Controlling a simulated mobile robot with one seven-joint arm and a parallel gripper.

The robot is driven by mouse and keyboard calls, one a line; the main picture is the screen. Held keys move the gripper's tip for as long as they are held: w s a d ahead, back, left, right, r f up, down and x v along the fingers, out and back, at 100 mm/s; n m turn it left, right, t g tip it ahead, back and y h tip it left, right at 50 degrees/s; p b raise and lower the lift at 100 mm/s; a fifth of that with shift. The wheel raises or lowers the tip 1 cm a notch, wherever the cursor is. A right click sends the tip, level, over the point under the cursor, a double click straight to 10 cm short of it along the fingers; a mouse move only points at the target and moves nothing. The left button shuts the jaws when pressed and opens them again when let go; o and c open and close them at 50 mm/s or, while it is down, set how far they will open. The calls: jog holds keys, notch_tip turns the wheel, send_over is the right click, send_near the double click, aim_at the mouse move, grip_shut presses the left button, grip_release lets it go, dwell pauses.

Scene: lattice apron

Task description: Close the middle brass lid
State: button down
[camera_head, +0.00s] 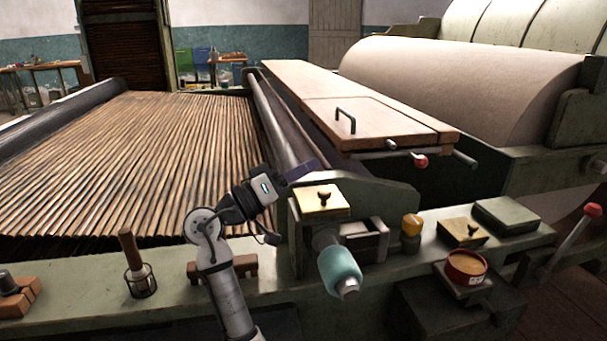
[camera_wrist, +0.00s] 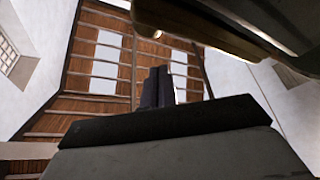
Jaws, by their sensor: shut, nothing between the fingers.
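A brass lid (camera_head: 312,204) with a small dark knob lies about flat on top of the green bearing housing at the near end of the roller. A second brass lid (camera_head: 453,231) with a similar knob lies on the near green ledge to the right. Only these two brass lids show clearly, and I cannot tell which is the middle one. My gripper (camera_head: 303,169) is just above and left of the first lid in the head view, its fingers shut and empty. In the wrist view the shut fingers (camera_wrist: 158,87) point toward the roof; no brass lid is recognisable there.
The dark roller (camera_head: 279,125) and wooden board (camera_head: 370,122) lie behind my gripper. A dark overhanging part (camera_wrist: 215,25) is close in the wrist view.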

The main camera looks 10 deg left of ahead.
jog(key=shift+s+d+f, duration=0.15)
jog(key=shift+s+f, duration=0.15)
jog(key=shift+r, duration=0.1)
dwell(0.5)
